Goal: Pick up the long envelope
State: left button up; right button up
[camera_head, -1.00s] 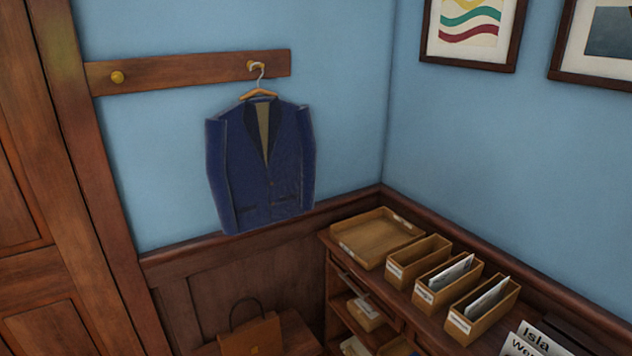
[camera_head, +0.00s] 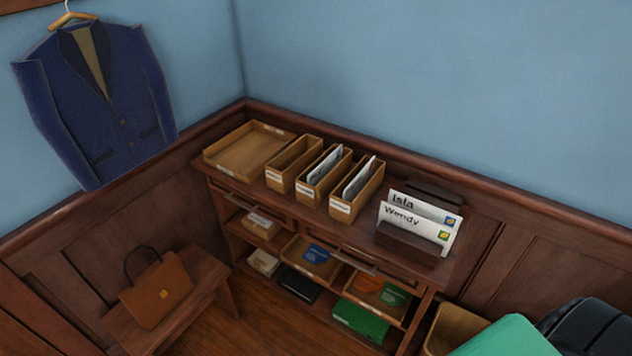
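Two white envelopes stand upright in a dark wooden holder (camera_head: 404,245) at the right end of the low bookcase's top. The rear envelope (camera_head: 428,209) reads "Isla" and the front envelope (camera_head: 418,229) reads "Wendy". Each has a coloured stamp at its right end. Their lower parts are hidden by the holder, and I cannot tell which one is the long envelope. Neither of my grippers is in view.
Three narrow wooden file boxes (camera_head: 341,206) and a shallow tray (camera_head: 247,151) stand left of the holder. Below are shelves with a green item (camera_head: 360,320). A bench (camera_head: 205,285) holds a brown bag (camera_head: 156,291). A basket (camera_head: 452,325) stands at lower right.

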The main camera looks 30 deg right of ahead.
aim_at(444, 236)
jog(key=k+l+z, duration=0.25)
jog(key=k+l, duration=0.2)
jog(key=l, duration=0.2)
jog(key=k+l+z, duration=0.1)
jog(key=l, duration=0.25)
jog(key=k+l+z, duration=0.15)
jog(key=l, duration=0.25)
jog(key=k, duration=0.1)
